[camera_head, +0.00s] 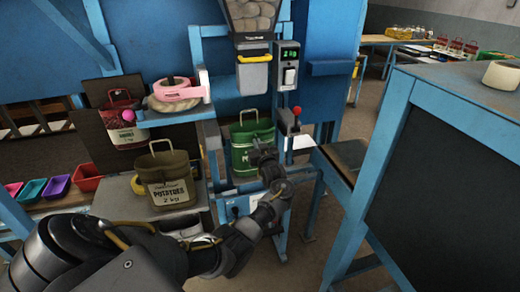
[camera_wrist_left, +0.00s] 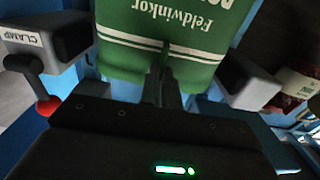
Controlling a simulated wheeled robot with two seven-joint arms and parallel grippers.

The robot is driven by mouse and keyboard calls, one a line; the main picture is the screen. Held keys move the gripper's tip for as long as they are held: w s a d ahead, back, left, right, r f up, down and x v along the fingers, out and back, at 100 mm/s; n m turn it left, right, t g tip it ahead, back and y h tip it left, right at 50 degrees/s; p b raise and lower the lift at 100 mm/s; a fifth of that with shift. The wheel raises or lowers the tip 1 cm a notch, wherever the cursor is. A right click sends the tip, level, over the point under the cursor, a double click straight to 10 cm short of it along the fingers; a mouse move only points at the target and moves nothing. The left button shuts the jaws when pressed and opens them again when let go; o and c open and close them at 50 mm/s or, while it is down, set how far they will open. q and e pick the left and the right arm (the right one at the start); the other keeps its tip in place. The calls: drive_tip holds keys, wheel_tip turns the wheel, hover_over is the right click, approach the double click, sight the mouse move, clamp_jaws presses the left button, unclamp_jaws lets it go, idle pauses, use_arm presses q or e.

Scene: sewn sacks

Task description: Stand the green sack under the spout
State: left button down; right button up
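The green sack (camera_head: 241,158) is upright below the spout (camera_head: 254,75) in the blue stand in the head view, its front partly hidden by my left gripper (camera_head: 263,156). In the left wrist view the green sack (camera_wrist_left: 130,40), with white print and stripes, fills the top middle. There my left gripper (camera_wrist_left: 163,80) has its dark fingers close together at the sack's striped edge, apparently pinching it. Grey clamp blocks (camera_wrist_left: 40,48) stand on either side of the sack. My right gripper is not in view.
An olive potato sack (camera_head: 167,182) stands on a shelf to the left. A lever with a red knob (camera_head: 297,112) is right of the spout. Pink tape (camera_head: 178,90) and colored trays (camera_head: 57,186) are at left. A blue-framed dark cabinet (camera_head: 440,180) fills the right side.

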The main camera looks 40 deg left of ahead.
use_arm(q)
drive_tip(key=shift+d, duration=0.1)
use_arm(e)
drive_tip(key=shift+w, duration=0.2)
use_arm(q)
drive_tip(key=c, duration=1.6)
unclamp_jaws()
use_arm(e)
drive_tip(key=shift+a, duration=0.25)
use_arm(q)
drive_tip(key=shift+r, duration=0.1)
